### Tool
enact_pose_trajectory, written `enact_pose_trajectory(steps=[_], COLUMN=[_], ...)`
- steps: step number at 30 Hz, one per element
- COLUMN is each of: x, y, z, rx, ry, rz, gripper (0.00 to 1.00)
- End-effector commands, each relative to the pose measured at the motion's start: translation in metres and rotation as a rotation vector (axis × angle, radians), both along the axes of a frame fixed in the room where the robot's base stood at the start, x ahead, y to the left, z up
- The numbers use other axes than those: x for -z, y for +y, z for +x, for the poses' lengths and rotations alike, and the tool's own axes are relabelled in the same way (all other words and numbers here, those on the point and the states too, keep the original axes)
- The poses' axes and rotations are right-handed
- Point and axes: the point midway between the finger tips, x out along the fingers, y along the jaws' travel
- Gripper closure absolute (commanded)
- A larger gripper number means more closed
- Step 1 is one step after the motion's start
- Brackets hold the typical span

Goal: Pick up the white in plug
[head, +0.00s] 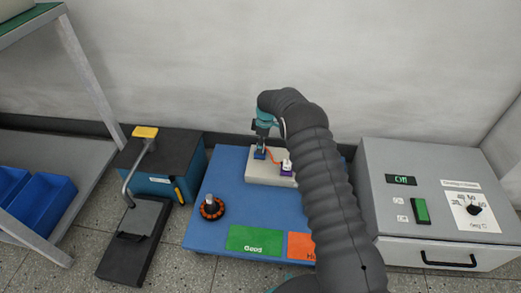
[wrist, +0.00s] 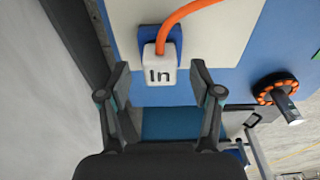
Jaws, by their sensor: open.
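The white plug marked "In" (wrist: 160,74) shows in the wrist view, with an orange cable (wrist: 172,20) running from it. It sits at a dark blue socket (wrist: 146,33) on the cream block (wrist: 222,22). My gripper (wrist: 160,68) is open, with one finger on each side of the plug and a gap on both sides. In the head view my gripper (head: 261,137) is above the blue socket (head: 260,155) at the left of the cream block (head: 262,176); the In plug is not clearly visible there.
A second white plug (head: 287,164) stands on a purple socket at the block's right. An orange-and-black hub motor (head: 212,208) lies on the blue table (head: 206,236), left of the green "Good" mat (head: 255,240). A grey tester (head: 430,165) stands right, a black-and-blue box (head: 165,150) left.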

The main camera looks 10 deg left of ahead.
Motion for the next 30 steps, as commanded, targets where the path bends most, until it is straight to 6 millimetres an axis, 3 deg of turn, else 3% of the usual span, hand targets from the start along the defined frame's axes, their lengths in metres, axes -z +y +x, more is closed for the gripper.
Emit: enact_pose_trajectory(steps=[3,10,18,30], x=[0.0121,0.0136,0.0135,0.0078], y=[0.0015,0.0017,0.0017,0.0020], z=[-0.0005,-0.0003,-0.0004,0.0000], rx=[0.000,0.000,0.000,0.000], ry=[0.001,0.000,0.000,-0.001], rz=[0.000,0.000,0.000,0.000], gripper=[0.35,0.35,1.00,1.00])
